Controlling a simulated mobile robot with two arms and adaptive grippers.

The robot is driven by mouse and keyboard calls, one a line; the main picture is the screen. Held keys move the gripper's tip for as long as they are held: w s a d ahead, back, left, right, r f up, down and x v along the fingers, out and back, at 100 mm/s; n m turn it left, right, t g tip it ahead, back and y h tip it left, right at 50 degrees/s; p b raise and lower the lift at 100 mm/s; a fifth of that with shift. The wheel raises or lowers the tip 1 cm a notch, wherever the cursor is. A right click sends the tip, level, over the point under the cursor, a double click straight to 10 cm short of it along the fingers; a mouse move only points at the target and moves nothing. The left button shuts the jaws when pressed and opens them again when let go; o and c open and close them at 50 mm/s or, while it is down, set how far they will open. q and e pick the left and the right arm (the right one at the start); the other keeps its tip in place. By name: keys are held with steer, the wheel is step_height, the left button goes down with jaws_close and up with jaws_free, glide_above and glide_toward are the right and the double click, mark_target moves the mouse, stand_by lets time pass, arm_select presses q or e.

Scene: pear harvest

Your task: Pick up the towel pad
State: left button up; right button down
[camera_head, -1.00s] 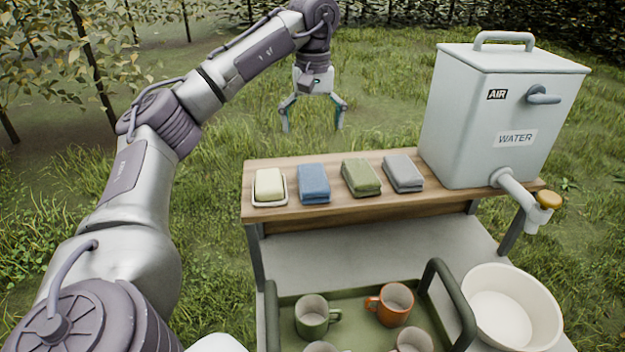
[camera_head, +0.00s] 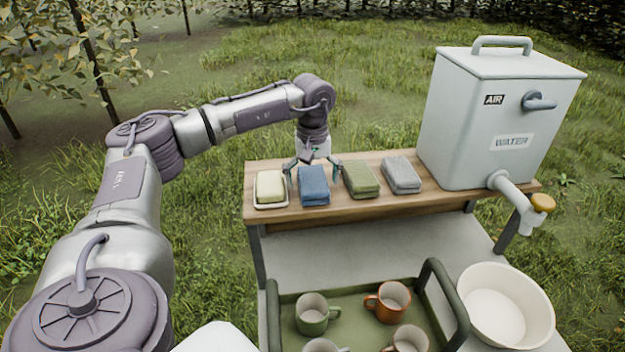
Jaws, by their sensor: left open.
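Three folded towel pads lie in a row on the wooden shelf: a blue one (camera_head: 314,187), a green one (camera_head: 360,179) and a grey one (camera_head: 401,174). My left gripper (camera_head: 312,180) is open and points down at the blue pad. Its fingers stand to the left and right of that pad, near its far end. I cannot tell whether the fingers touch the pad or the shelf. My right gripper is not in view.
A yellow bar in a white dish (camera_head: 270,189) sits left of the blue pad. A water tank (camera_head: 490,120) with a tap stands at the right. Below are a green tray (camera_head: 352,300) with several mugs and a white basin (camera_head: 505,305). Grass surrounds the wooden shelf (camera_head: 380,206).

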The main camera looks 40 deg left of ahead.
mark_target(314, 178)
arm_select(q)
steer(key=c, duration=1.2)
steer(key=shift+c, duration=0.2)
steer(key=shift+r+b, duration=0.35)
steer(key=shift+r, duration=0.1)
step_height(314, 178, up, 2)
steer(key=shift+w+r+b, duration=0.1)
steer(key=shift+r+b, duration=0.1)
steer(key=shift+b, duration=0.4)
steer(key=w+d+r+b, duration=0.1)
steer(key=d+r+b, duration=0.2)
steer(key=d+r, duration=0.4)
steer(key=shift+w+d+r, duration=0.25)
steer(key=shift+d+r, duration=0.15)
steer(key=shift+d, duration=1.95)
